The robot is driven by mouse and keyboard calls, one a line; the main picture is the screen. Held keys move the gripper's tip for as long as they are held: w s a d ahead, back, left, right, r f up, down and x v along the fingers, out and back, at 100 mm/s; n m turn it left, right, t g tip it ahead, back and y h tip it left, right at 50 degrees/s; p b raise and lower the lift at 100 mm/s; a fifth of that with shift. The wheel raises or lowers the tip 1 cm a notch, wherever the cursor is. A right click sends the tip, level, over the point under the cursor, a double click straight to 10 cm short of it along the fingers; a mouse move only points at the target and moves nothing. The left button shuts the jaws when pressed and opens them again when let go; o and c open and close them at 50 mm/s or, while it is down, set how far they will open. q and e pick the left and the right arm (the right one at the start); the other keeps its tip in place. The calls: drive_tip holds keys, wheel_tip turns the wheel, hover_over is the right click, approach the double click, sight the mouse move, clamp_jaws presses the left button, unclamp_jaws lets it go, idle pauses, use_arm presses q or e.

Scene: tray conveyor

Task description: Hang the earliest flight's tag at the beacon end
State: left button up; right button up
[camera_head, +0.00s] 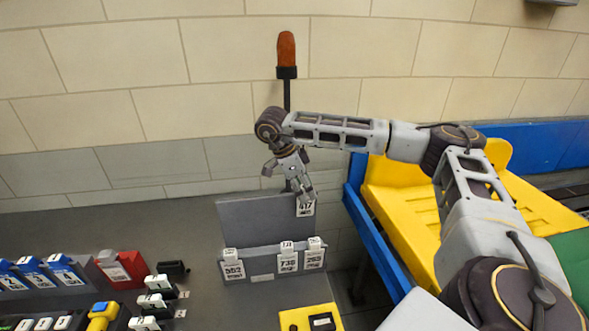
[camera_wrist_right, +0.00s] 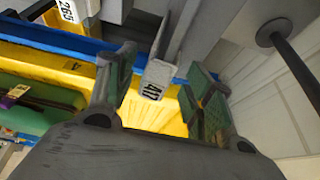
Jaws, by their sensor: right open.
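The orange-topped beacon (camera_head: 286,50) stands on a dark pole behind the grey rack panel (camera_head: 255,216). My right gripper (camera_head: 302,194) is at the panel's upper right end, beside the pole. It is open around the top of tag 417 (camera_head: 305,209); in the right wrist view this tag (camera_wrist_right: 152,88) shows between the two green-padded fingers (camera_wrist_right: 160,72). Tag 417 is at the upper edge; whether it touches a finger is unclear. On the lower front rail hang tag 552 (camera_head: 233,270), tag 738 (camera_head: 287,262) and tag 265 (camera_head: 314,258). My left gripper is out of view.
Yellow trays (camera_head: 385,195) on a blue-framed conveyor (camera_head: 365,225) stand to the right. Blue and red holders (camera_head: 120,268) and several black-and-white switches (camera_head: 157,290) fill the left counter. A yellow box (camera_head: 310,318) is at front. A wall is close behind.

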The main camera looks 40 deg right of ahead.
drive_tip(key=v, duration=1.1)
idle(0.6)
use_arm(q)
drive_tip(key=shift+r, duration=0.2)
use_arm(e)
drive_tip(key=shift+r, duration=0.2)
idle(0.5)
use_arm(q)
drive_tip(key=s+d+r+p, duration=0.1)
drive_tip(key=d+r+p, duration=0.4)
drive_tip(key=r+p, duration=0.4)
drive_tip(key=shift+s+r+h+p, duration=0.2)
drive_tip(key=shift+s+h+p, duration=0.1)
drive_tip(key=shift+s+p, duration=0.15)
use_arm(e)
wheel_tip(320, 180, up, 10)
drive_tip(key=shift+f, duration=0.2)
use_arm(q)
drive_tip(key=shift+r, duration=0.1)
use_arm(e)
drive_tip(key=shift+r, duration=0.15)
